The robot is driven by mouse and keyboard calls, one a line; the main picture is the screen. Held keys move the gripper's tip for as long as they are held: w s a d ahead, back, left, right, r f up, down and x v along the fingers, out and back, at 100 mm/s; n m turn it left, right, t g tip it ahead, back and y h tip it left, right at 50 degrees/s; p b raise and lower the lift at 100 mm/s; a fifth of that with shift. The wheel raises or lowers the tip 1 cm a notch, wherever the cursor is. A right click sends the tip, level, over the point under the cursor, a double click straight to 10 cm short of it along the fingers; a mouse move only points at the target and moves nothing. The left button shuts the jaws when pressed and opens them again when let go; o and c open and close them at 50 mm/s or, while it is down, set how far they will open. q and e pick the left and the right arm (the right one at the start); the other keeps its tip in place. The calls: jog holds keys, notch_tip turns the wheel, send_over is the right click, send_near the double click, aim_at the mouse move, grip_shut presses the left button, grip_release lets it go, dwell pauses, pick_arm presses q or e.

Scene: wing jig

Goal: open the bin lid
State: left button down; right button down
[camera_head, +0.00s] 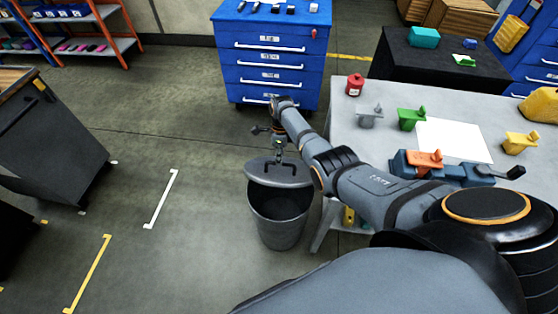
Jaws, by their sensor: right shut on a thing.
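The grey bin (278,218) stands on the floor left of the workbench, and its dark inside shows. Its round grey lid (268,173) is raised and tilted over the far side of the opening. The lid has a dark handle (293,169) on top. My right gripper (279,160) reaches down to the lid from above and is shut on the lid's handle; the fingertips are small in the view. My left gripper is not in view.
The workbench (350,125) beside the bin bears coloured clamps, a red bottle (354,85) and a white sheet (453,141). A blue drawer cabinet (270,60) stands behind. The floor left of the bin is clear up to a dark cabinet (50,135).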

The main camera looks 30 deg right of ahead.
jog(key=shift+w+d+f, duration=0.1)
jog(key=shift+d+f, duration=0.15)
jog(key=shift+d, duration=0.15)
jog(key=c, duration=1.9)
grip_release()
jog(key=o, duration=0.3)
jog(key=shift+w+f, duration=0.15)
jog(key=shift+o, duration=1.1)
jog(key=shift+w+d+f, duration=0.2)
jog(key=shift+w+f, duration=0.1)
jog(key=shift+w, duration=0.1)
jog(key=shift+s+a+r, duration=0.1)
jog(key=shift+s+r, duration=0.1)
notch_tip(320, 180, up, 12)
jog(key=w+d, duration=0.1)
jog(key=w, duration=0.1)
jog(key=shift+f, duration=0.15)
